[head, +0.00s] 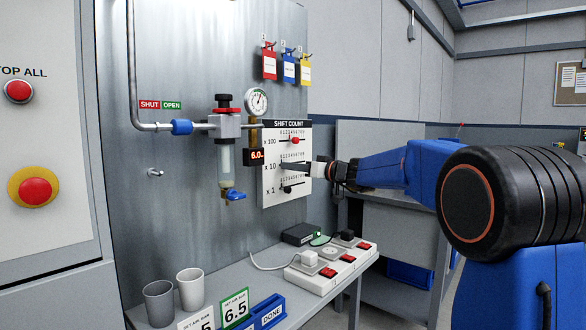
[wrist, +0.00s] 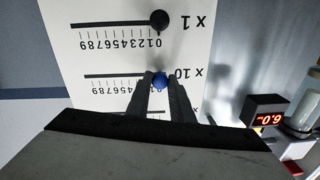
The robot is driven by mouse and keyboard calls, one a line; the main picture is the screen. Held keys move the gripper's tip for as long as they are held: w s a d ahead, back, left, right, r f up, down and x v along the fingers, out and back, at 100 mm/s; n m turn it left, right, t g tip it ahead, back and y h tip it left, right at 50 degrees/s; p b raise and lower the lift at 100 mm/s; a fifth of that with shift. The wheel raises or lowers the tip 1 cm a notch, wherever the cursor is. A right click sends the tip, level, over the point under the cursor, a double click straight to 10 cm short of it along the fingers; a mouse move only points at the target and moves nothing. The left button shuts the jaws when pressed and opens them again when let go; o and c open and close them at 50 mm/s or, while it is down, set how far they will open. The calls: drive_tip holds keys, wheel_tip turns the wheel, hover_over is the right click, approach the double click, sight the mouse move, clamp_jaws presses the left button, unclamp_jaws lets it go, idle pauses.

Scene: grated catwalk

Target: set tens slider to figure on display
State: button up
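The white SHIFT COUNT panel (head: 272,193) has rows marked x 100, x 10 and x 1; it shows upside down in the wrist view (wrist: 100,48). The tens slider's blue knob (wrist: 160,80) is at the 0 end of the x 10 row, as near as I can tell. My gripper (wrist: 158,80) has a fingertip on each side of this knob, seemingly touching it. In the head view my gripper (head: 284,166) covers the knob. The small display (head: 255,156) left of the panel shows red 6.0, and it is also in the wrist view (wrist: 265,111).
A red knob (head: 295,140) is on the x 100 row and a black knob (head: 287,189) on the x 1 row, at 0. A gauge (head: 257,100) and pipe valve are to the left. A shelf below holds a power strip (head: 320,273), cups and signs.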

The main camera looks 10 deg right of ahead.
clamp_jaws()
drive_tip(key=w+d, duration=0.2)
drive_tip(key=d, duration=0.1)
drive_tip(key=shift+w+d, duration=0.2)
drive_tip(key=shift+w, duration=0.05)
drive_tip(key=o, duration=0.6)
unclamp_jaws()
drive_tip(key=v, duration=1.7)
drive_tip(key=shift+s+d, duration=0.15)
